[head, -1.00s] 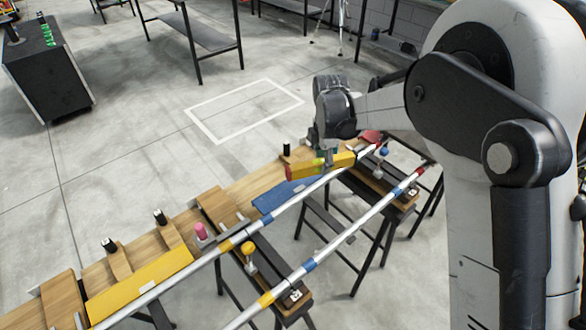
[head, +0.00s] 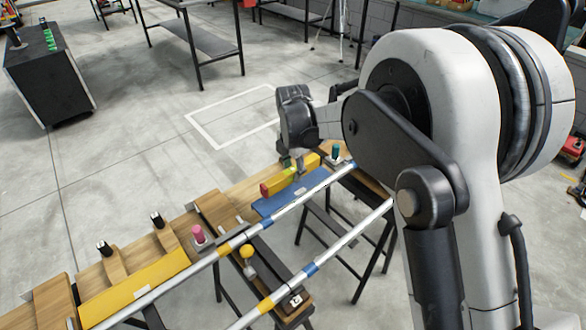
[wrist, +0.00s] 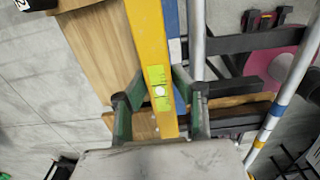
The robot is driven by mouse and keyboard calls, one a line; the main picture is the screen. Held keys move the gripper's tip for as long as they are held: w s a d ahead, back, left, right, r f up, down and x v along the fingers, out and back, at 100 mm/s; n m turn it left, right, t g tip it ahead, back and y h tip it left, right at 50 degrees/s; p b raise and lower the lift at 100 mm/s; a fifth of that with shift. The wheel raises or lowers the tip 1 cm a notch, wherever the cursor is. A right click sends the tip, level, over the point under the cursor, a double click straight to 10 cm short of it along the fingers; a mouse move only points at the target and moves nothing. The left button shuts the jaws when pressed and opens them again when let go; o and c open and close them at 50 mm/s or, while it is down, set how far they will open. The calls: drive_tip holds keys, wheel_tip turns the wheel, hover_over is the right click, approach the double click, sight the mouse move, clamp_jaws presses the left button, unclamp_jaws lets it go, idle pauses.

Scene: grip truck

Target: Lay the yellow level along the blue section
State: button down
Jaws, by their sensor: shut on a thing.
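The yellow level (head: 279,183), red at its near end, is held in my gripper (head: 296,166). In the wrist view the level (wrist: 149,48) runs between the two fingers of my gripper (wrist: 158,98), with its green vial between them. The blue section (head: 292,194) is a flat blue strip along the front edge of the wooden bench. The level is just behind it in the head view, at a slight angle to it. The blue section also shows in the wrist view (wrist: 171,28), right beside the level and partly hidden by it. I cannot tell whether the level touches the bench.
Two silver rails (head: 335,243) with coloured bands run in front of the wooden bench (head: 245,187). A yellow section (head: 135,287) lies farther left. A pink knob (head: 198,233), a yellow knob (head: 246,251) and a teal knob (head: 336,151) stand up nearby.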

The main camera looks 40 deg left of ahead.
sight(293, 168)
drive_tip(key=shift+f+b, duration=1)
drive_tip(key=shift+f, duration=0.9)
drive_tip(key=c, duration=1.4)
unclamp_jaws()
drive_tip(key=shift+o, duration=0.2)
wheel_tip(293, 168, up, 12)
drive_tip(key=shift+r, duration=0.1)
